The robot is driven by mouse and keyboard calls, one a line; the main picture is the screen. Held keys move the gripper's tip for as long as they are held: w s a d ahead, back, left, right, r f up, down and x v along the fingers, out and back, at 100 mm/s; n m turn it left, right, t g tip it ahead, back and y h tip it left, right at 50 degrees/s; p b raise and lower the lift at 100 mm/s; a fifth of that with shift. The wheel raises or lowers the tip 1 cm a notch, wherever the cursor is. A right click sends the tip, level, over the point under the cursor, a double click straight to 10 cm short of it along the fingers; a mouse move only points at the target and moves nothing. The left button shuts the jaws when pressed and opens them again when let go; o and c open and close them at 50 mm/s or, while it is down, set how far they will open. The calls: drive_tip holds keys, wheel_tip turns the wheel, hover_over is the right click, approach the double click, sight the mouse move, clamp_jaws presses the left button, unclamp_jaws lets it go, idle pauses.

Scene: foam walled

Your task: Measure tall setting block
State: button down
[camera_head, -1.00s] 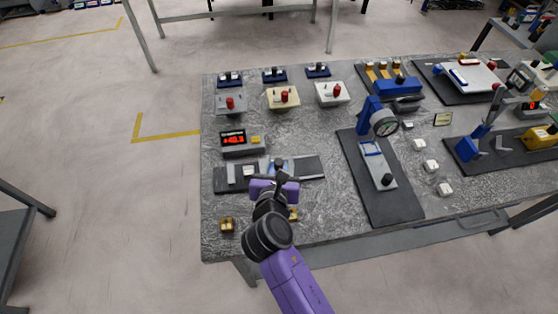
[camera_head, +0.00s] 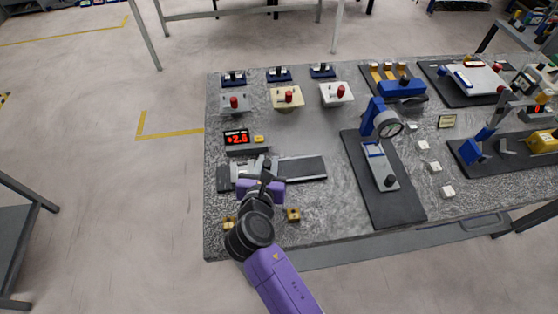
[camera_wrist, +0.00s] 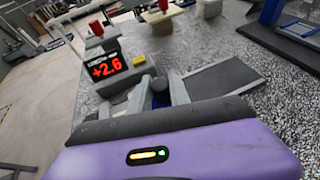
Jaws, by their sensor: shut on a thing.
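A slide gauge with a long grey bed (camera_head: 305,168) lies at the left front of the table; its bed also shows in the wrist view (camera_wrist: 222,79). Its readout (camera_head: 236,137) shows +2.6 in red, also legible in the wrist view (camera_wrist: 105,66). My gripper (camera_head: 267,168) is over the bed's left part, shut on a dark round knob (camera_wrist: 159,84) of the gauge's slide. The contact is partly hidden by my wrist. Two small brass blocks stand at the front edge, one to the right (camera_head: 293,214) and one to the left (camera_head: 230,222), partly behind my arm. I cannot tell which is taller.
A yellow button (camera_head: 259,139) sits beside the readout. Behind are switch boxes with red knobs (camera_head: 288,96). A blue dial-gauge stand (camera_head: 374,120) on a dark mat stands to the right. Small white blocks (camera_head: 435,167) lie beyond it. Bare tabletop lies between the bed and mat.

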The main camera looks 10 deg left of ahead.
drive_tip(key=shift+s+a, duration=0.1)
drive_tip(key=shift+a, duration=0.05)
drive_tip(key=c, duration=1.2)
unclamp_jaws()
drive_tip(key=v, duration=0.7)
drive_tip(key=shift+s+r, duration=0.15)
drive_tip(key=shift+s, duration=0.2)
